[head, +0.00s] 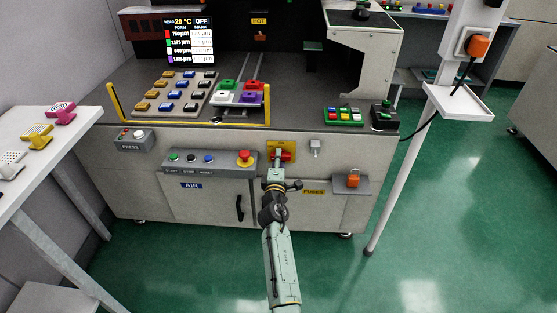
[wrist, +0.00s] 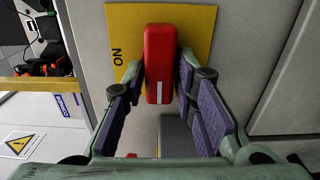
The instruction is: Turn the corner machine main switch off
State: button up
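The main switch is a red handle (wrist: 160,65) with a white stripe, on a yellow plate (wrist: 195,20) marked ON. In the head view the red part (head: 287,155) and yellow plate (head: 272,145) sit on the machine's front panel, partly behind my gripper (head: 277,157). In the wrist view my gripper (wrist: 161,75) has one purple-padded finger on each side of the red handle. The fingertips are close to it at the plate; whether they press on it cannot be told. The handle's white stripe end points down toward my palm.
A grey box with an orange part (head: 353,181) and a small grey toggle (head: 315,148) are to the right. A white post (head: 403,165) stands farther right. Green floor is open in front.

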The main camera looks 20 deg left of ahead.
jog(key=shift+o, duration=1.4)
jog(key=v, duration=1.2)
